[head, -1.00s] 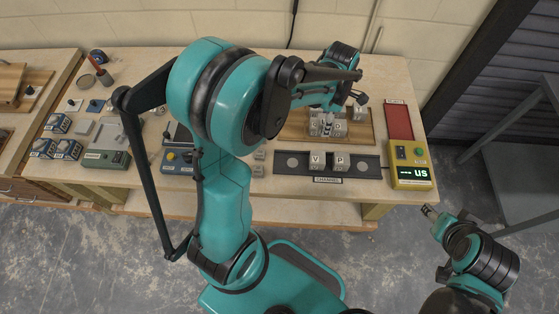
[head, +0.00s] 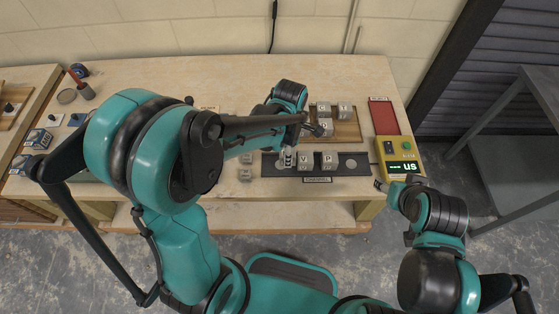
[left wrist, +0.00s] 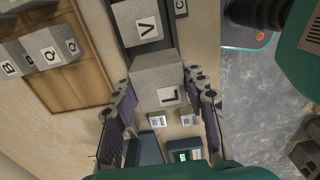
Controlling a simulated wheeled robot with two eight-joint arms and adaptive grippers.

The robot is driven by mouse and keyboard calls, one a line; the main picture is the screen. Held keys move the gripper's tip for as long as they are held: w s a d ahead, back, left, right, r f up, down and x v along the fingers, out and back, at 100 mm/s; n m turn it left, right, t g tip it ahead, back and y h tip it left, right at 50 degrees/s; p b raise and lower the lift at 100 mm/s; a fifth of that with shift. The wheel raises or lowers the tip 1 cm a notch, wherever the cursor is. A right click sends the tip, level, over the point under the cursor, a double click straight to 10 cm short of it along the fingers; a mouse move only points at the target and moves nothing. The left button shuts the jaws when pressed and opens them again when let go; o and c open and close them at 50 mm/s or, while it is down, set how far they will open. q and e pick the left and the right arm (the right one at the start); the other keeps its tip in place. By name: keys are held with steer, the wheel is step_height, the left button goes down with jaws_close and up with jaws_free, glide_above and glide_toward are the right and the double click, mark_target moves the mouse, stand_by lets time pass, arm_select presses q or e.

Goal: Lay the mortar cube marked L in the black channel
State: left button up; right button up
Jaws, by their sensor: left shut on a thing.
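The cube marked L (left wrist: 168,97) is grey and sits between the two fingers of my left gripper (left wrist: 158,88), which is shut on it. In the head view my left gripper (head: 287,158) is at the left part of the black channel (head: 353,164), left of the cube marked V (head: 306,161). V and the cube marked P (head: 329,161) stand in the channel. V (left wrist: 141,24) also shows just beyond L in the left wrist view. I cannot tell whether L touches the channel floor. My right gripper (head: 381,185) is near the table's front edge; its fingers are too small to read.
A wooden board (head: 347,130) with several lettered cubes lies behind the channel. A yellow device with a green display (head: 402,158) stands right of the channel, before a red plate (head: 383,117). Small grey blocks (head: 246,173) lie to the left.

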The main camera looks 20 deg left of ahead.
mark_target(281, 159)
arm_select(q)
steer(key=shift+w+a+f, duration=0.15)
steer(key=shift+a+f, duration=0.3)
steer(key=shift+a, duration=0.15)
steer(key=shift+w+a+f, duration=0.15)
steer(key=shift+a+f, duration=0.25)
steer(key=shift+a, duration=0.15)
step_height(281, 159, down, 3)
steer(key=shift+f+b, duration=0.2)
steer(key=shift+b, duration=0.8)
steer(key=shift+f, duration=0.2)
steer(key=shift+f, duration=0.15)
steer(key=o, duration=1.4)
steer(key=shift+c, duration=0.2)
